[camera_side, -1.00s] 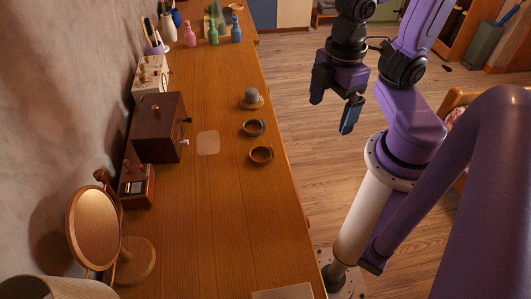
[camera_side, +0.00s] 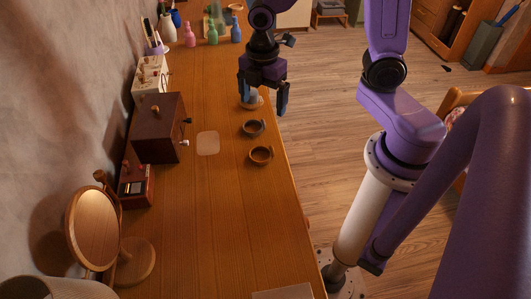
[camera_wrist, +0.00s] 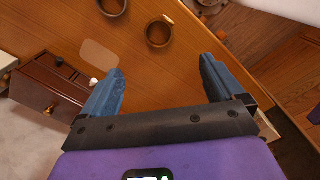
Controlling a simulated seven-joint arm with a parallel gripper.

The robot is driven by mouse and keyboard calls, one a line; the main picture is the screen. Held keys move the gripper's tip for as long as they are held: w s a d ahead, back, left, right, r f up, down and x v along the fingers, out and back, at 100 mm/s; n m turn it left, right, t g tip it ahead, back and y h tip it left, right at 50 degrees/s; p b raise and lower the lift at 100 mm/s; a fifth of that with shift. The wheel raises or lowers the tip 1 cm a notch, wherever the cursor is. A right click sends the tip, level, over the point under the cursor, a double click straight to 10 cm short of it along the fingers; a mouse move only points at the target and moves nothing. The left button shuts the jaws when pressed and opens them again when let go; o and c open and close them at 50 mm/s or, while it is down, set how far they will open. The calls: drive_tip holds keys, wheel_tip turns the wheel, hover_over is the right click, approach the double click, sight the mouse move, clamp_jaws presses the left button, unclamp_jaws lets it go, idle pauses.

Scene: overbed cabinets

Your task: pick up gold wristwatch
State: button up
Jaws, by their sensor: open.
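The gold wristwatch looks to be the brownish-gold band (camera_side: 261,155) lying as a closed ring on the wooden table, near its right edge. In the wrist view, the gold band (camera_wrist: 159,31) lies beyond the fingertips, at the top middle. My gripper (camera_side: 263,103) is open and empty in the side view, pointing down above the table edge, farther from the side camera than the band. In the wrist view, its two blue fingers (camera_wrist: 162,72) are wide apart with nothing between them touching.
A darker band (camera_side: 253,128) lies close behind the gold one. A small dome-shaped thing on a round base (camera_side: 252,103) is partly hidden behind my gripper. A pale flat square (camera_side: 208,143) and a dark drawer box (camera_side: 158,127) lie to the left.

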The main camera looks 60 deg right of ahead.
hover_over(262, 155)
wheel_tip(262, 155, down, 13)
drive_tip(key=shift+w+d+r, duration=0.1)
drive_tip(key=shift+d+r, duration=0.05)
drive_tip(key=shift+r, duration=0.05)
drive_tip(key=shift+f, duration=2.6)
drive_tip(key=shift+c, duration=0.3)
drive_tip(key=c, duration=1)
